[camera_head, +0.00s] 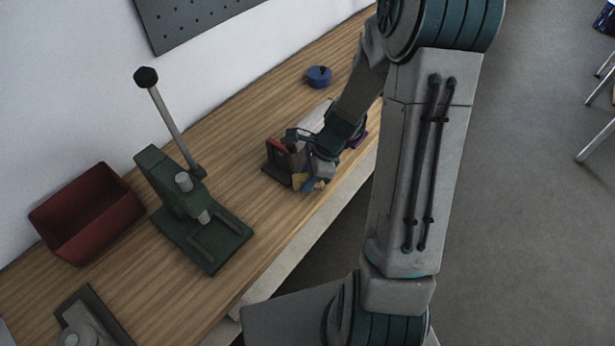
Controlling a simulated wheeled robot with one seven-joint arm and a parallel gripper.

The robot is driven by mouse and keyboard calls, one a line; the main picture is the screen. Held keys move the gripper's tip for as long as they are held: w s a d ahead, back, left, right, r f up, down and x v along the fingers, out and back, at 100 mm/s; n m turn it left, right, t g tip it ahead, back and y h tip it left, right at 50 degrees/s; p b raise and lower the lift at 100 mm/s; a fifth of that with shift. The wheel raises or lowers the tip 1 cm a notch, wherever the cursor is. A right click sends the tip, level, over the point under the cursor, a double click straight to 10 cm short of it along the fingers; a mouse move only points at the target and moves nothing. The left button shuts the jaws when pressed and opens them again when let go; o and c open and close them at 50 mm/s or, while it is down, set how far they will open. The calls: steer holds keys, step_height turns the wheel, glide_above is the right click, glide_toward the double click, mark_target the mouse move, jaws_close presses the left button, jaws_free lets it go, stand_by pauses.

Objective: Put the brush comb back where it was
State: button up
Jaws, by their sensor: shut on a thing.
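My gripper (314,163) is low over the bench, at its front edge, pointing down and left. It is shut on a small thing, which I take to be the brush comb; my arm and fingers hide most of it. Blue and tan parts (308,184) show just below the fingers, and I cannot tell which of them belong to the comb. A dark holder with a red part (276,147) stands just left of the fingers. I cannot tell whether the comb touches it.
The wooden bench (235,160) also bears a green lever press (175,205), an open red bin (88,214), a blue round lidded thing (319,77) behind, and a grey device (85,325) at the front left. A purple thing (358,139) is partly behind my gripper.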

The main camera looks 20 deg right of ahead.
steer(key=shift+f, duration=0.2)
steer(key=shift+f, duration=0.15)
steer(key=o, duration=1)
steer(key=shift+c, duration=0.2)
